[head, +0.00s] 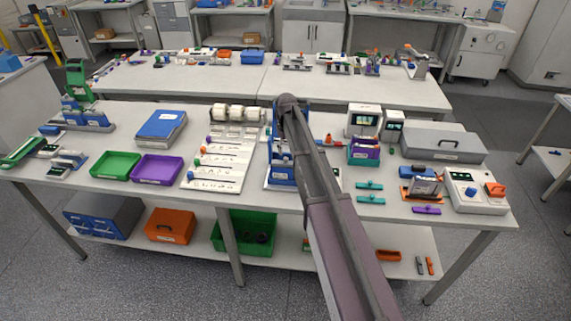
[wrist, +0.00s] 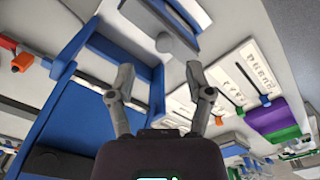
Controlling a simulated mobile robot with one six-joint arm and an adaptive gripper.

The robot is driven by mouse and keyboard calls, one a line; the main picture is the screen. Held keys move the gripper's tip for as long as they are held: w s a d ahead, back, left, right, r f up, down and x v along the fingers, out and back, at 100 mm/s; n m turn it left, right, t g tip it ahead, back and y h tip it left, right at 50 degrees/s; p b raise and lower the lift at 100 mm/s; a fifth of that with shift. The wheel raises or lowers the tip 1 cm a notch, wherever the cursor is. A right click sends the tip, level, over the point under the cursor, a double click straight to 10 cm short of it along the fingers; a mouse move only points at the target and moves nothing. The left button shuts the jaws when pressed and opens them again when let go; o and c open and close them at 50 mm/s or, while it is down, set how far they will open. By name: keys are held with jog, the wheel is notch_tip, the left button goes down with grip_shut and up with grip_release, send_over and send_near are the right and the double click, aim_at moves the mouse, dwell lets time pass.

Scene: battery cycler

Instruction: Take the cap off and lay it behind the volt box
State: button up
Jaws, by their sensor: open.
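My gripper (wrist: 161,78) is open in the wrist view, with nothing visible between its two fingers. It is close to a blue frame (wrist: 85,90) with upright bars. In the head view my arm hides my gripper and much of the blue stand (head: 283,176) at the middle of the bench. I cannot pick out the cap in either view. Two white boxes with screens, a larger one (head: 362,119) and a smaller one (head: 392,128), stand right of my arm. I cannot read which thing is the volt box.
A grey case (head: 443,147) lies behind the white dial unit (head: 474,193) at the right. Green (head: 115,166) and purple (head: 157,169) trays and a blue binder (head: 161,127) lie at the left. White labelled strips (head: 217,170) lie left of the stand. Small teal and purple pieces lie at front right.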

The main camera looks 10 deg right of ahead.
aim_at(286, 158)
jog(key=shift+s+a+f+b, duration=0.15)
jog(key=shift+f+b, duration=2.45)
jog(key=shift+b, duration=0.05)
grip_shut()
